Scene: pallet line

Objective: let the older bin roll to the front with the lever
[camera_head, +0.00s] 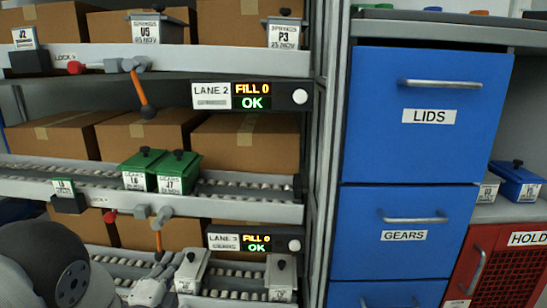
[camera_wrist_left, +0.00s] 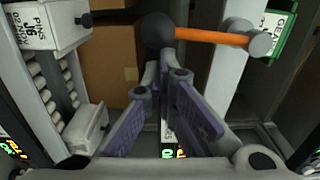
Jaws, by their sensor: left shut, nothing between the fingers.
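My left gripper (camera_head: 160,282) is shut and empty, just below the lower orange lever (camera_head: 157,240). In the left wrist view the fingertips (camera_wrist_left: 166,80) are close under this lever's black knob (camera_wrist_left: 159,32); I cannot tell whether they touch. An upper orange lever (camera_head: 140,92) hangs by the top rail. Two green gear bins, a left one (camera_head: 138,170) and a right one (camera_head: 176,172), stand side by side on the middle rollers. Two grey bins, a left one (camera_head: 193,268) and a right one (camera_head: 281,277), are on the lower rollers. The right gripper is out of view.
The lane 2 display (camera_head: 252,97) and lane 3 display (camera_head: 256,242) both read FILL 0, OK. Cardboard boxes (camera_head: 246,143) fill the back of the rack. Blue drawers (camera_head: 425,120) marked LIDS and GEARS stand at right. A small green tag bin (camera_head: 66,190) sits at left.

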